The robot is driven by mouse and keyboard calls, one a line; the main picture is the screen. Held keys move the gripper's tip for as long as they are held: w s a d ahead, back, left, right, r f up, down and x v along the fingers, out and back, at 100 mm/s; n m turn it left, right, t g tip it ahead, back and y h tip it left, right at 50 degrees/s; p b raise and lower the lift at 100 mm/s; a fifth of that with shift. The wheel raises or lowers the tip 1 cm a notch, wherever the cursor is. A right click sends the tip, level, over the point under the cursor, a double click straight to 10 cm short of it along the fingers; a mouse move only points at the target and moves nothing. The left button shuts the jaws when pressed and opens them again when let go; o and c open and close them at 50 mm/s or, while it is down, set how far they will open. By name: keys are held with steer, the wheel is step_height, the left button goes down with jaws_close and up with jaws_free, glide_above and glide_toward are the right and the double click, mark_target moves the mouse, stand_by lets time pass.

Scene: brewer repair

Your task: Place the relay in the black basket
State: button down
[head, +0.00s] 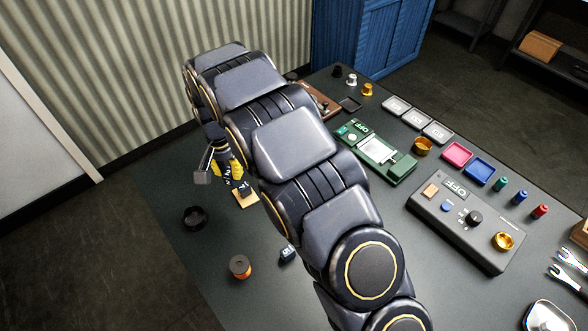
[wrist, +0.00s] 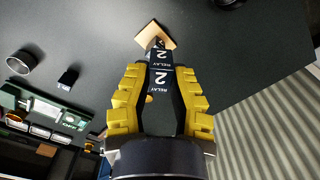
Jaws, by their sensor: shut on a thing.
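The relay (wrist: 160,77) is dark with white "RELAY 2" lettering on its faces. My gripper (wrist: 160,90) has yellow-padded fingers closed on its sides. In the head view my gripper (head: 231,172) is left of the arm, with the relay (head: 243,187) at or just above a small tan pad (head: 246,202). The tan pad also shows beyond the relay in the wrist view (wrist: 146,38); I cannot tell whether they touch. A round, open black container (head: 194,217) stands left of and nearer than the gripper; it looks like the black basket.
An orange spool (head: 240,267) and a small dark labelled piece (head: 287,254) lie nearer. Right of my arm stand a green device (head: 376,152), a grey control box (head: 466,222) and coloured trays (head: 457,154). The tabletop between the container and spool is clear.

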steer(key=n, duration=0.2)
glide_above(196, 220)
steer(key=shift+f, duration=5.3)
steer(key=c, duration=1)
jaws_free()
steer(key=shift+r, duration=0.1)
